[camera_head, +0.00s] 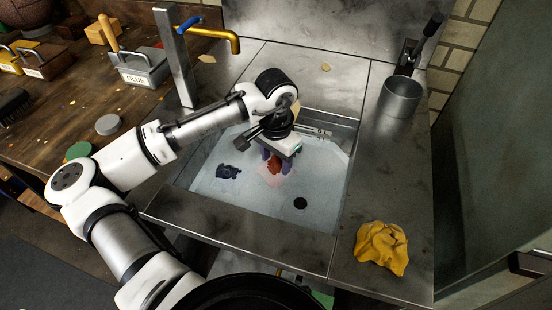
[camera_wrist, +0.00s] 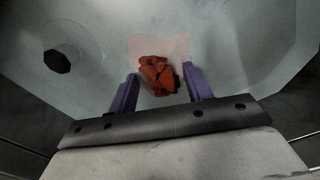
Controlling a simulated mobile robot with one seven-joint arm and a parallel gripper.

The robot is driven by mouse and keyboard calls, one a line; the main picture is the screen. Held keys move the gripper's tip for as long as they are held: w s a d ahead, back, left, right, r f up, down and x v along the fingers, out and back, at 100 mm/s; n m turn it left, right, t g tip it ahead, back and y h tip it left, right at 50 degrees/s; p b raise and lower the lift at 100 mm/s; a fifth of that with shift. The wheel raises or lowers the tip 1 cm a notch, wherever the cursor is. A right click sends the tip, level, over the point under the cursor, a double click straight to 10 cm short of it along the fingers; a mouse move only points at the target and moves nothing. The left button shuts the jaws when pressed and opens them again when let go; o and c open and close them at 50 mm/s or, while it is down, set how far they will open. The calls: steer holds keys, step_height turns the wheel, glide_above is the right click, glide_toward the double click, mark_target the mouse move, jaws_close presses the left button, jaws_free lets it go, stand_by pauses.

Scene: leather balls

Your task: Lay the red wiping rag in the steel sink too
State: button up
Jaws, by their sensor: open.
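The red rag (camera_head: 274,166) is a crumpled bundle low in the steel sink (camera_head: 325,205), partly hidden by my gripper in the head view. In the wrist view the red rag (camera_wrist: 156,75) shows between and just beyond my two purple fingertips. A pale pink patch surrounds it on the basin floor. My gripper (camera_head: 276,160) points down into the basin, and in the wrist view its fingers (camera_wrist: 158,88) are apart, one on each side of the rag. I cannot tell whether the rag touches the floor or a finger.
A yellow rag (camera_head: 381,247) lies on the right steel counter. A grey cup (camera_head: 399,97) stands behind it. The faucet (camera_head: 205,35) rises behind my arm.

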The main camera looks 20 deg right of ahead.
mark_target(276, 159)
step_height(276, 159, up, 12)
steer(key=shift+r, duration=0.15)
stand_by(0.4)
stand_by(0.4)
